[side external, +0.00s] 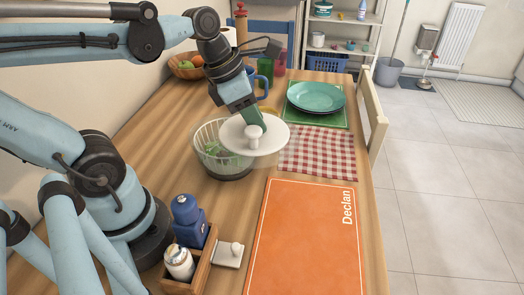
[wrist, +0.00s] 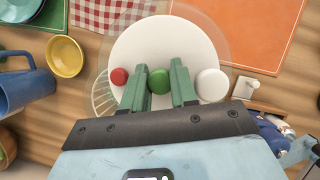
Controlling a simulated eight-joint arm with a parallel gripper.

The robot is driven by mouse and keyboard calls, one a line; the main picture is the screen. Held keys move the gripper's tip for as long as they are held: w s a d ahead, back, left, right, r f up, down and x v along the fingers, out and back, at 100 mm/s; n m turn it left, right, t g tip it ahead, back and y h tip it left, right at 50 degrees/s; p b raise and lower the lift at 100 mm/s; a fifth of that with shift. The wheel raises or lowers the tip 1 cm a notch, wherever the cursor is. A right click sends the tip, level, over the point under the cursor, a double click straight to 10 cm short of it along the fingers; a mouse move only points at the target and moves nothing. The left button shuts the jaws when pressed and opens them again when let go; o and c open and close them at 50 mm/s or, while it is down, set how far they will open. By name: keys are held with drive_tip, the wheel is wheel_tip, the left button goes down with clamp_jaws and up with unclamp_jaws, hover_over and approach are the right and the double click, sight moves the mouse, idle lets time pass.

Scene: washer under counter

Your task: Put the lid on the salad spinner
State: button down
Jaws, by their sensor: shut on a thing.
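The salad spinner bowl (side external: 212,165), clear and ribbed with green leaves inside, stands on the wooden table; its ribbed edge (wrist: 102,95) shows left of the lid in the wrist view. The lid (side external: 275,138) is a white disc with a clear rim, a white knob (side external: 253,140) and, in the wrist view (wrist: 165,40), red and green knobs. My gripper (side external: 253,122) is shut on the lid's green middle knob (wrist: 160,80), its green fingers on either side. The lid is over the bowl's right part, offset to the right and not centred. The gap below it is hard to judge.
An orange placemat (side external: 308,240) lies in front, a checked cloth (side external: 325,152) to the right. Green plates (side external: 315,97), a blue mug (wrist: 25,88) and a yellow bowl (wrist: 64,57) stand behind. A wooden caddy (side external: 195,270) with a blue grinder (side external: 188,220) is nearer.

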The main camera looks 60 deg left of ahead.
sight(227, 117)
drive_tip(key=a+n, duration=0.1)
drive_tip(key=a, duration=0.2)
drive_tip(key=s+a, duration=0.1)
drive_tip(key=a, duration=0.2)
drive_tip(key=a+r+n+y, duration=0.1)
drive_tip(key=a, duration=0.2)
drive_tip(key=shift+s+n, duration=0.3)
drive_tip(key=shift+s, duration=0.05)
drive_tip(key=shift+f, duration=1.25)
drive_tip(key=shift+f, duration=1)
idle(1.2)
